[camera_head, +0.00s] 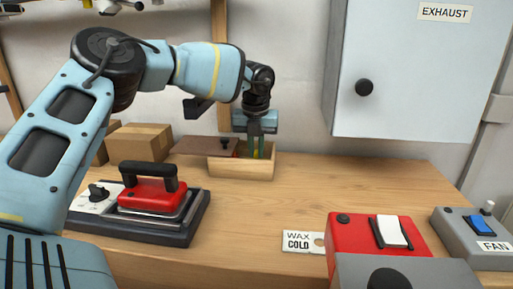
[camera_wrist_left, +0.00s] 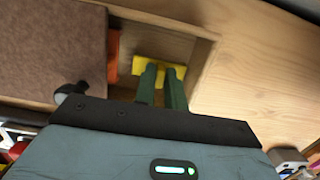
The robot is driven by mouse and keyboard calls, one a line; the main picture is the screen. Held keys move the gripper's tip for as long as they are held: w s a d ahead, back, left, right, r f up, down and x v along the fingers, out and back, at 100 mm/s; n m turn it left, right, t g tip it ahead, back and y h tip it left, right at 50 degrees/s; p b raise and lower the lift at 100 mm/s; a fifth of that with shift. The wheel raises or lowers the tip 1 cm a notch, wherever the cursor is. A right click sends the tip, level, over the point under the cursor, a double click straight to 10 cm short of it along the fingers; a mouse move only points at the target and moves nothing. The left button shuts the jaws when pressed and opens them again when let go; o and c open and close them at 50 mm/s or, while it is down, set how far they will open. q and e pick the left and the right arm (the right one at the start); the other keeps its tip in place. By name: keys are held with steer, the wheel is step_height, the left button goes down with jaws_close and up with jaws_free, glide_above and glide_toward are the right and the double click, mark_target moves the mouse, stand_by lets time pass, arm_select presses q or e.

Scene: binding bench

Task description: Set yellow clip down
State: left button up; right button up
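The yellow clip (camera_wrist_left: 160,70) is at the fingertips of my left gripper (camera_wrist_left: 163,75), inside a compartment of the wooden box (camera_wrist_left: 203,60). The two green fingers are close together with the clip between their tips, so the gripper looks shut on it. In the head view, the left gripper (camera_head: 261,150) reaches down into the wooden box (camera_head: 240,168) from above, and a little yellow shows between its fingers. Whether the clip touches the box floor is hard to tell. My right gripper is not in view.
A brown lid (camera_head: 205,146) with a dark knob covers the box's left part; something orange (camera_wrist_left: 113,55) shows beside it. A red press (camera_head: 152,190), a WAX COLD sign (camera_head: 300,241), a red switch box (camera_head: 360,235) and a FAN switch (camera_head: 470,230) stand nearer. The table's middle is clear.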

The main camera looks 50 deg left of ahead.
mark_target(256, 152)
arm_select(q)
steer(key=o, duration=0.4)
steer(key=shift+o, duration=0.2)
steer(key=shift+s+d+r, duration=0.1)
steer(key=shift+r, duration=1.2)
steer(key=shift+s+d+r, duration=0.1)
steer(key=shift+s+r, duration=0.05)
steer(key=shift+r, duration=1.15)
steer(key=shift+s+d+r, duration=0.1)
steer(key=shift+r, duration=1.2)
